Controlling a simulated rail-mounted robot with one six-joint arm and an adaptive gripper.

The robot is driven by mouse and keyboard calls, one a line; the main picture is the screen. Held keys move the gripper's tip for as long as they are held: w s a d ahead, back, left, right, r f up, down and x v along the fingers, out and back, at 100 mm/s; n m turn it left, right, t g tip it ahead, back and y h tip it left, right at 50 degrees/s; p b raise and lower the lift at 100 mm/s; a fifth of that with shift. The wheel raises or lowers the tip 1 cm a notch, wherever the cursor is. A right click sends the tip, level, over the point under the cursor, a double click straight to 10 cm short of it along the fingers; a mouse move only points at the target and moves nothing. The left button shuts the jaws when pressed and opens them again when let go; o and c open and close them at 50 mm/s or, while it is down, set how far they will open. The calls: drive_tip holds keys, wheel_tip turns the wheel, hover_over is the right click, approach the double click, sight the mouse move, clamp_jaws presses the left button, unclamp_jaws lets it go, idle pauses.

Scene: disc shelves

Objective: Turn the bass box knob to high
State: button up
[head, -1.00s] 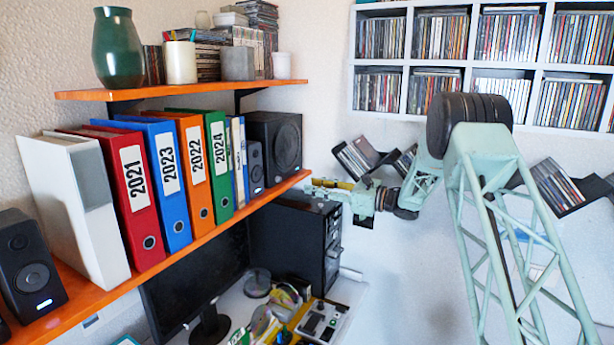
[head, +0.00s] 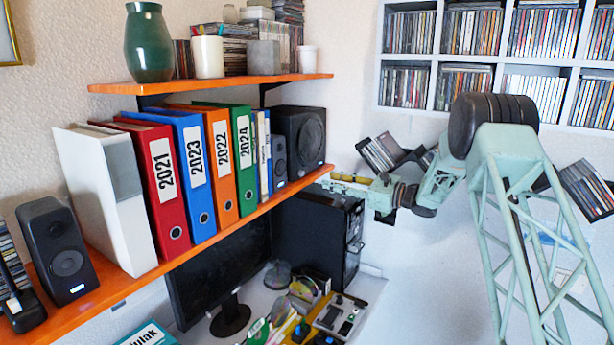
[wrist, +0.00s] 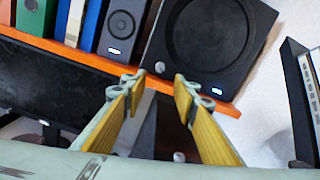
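The bass box (head: 300,135) is the large black speaker at the right end of the orange shelf. In the wrist view, the bass box (wrist: 208,45) fills the top middle, with a round cone and a small lit spot at its lower right corner. My gripper (head: 328,181) is just right of the shelf end, near the box's lower right. In the wrist view, my gripper (wrist: 160,80) has its two yellow-padded fingers apart, with nothing between them, pointing at the shelf edge below the box.
The orange shelf (head: 205,252) also holds binders and a small speaker (head: 279,158) beside the bass box. Below are a monitor (head: 220,270), a black tower (head: 318,235) and desk clutter. A disc rack (head: 385,155) hangs on the wall behind my gripper. White wall lies to the right.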

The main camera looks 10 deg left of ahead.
sight(304, 174)
drive_tip(key=p+x, duration=0.1)
drive_tip(key=x, duration=1)
drive_tip(key=shift+w+a+p, duration=0.2)
drive_tip(key=shift+a+p, duration=0.05)
drive_tip(key=shift+p, duration=0.15)
drive_tip(key=shift+c, duration=0.2)
drive_tip(key=c, duration=0.8)
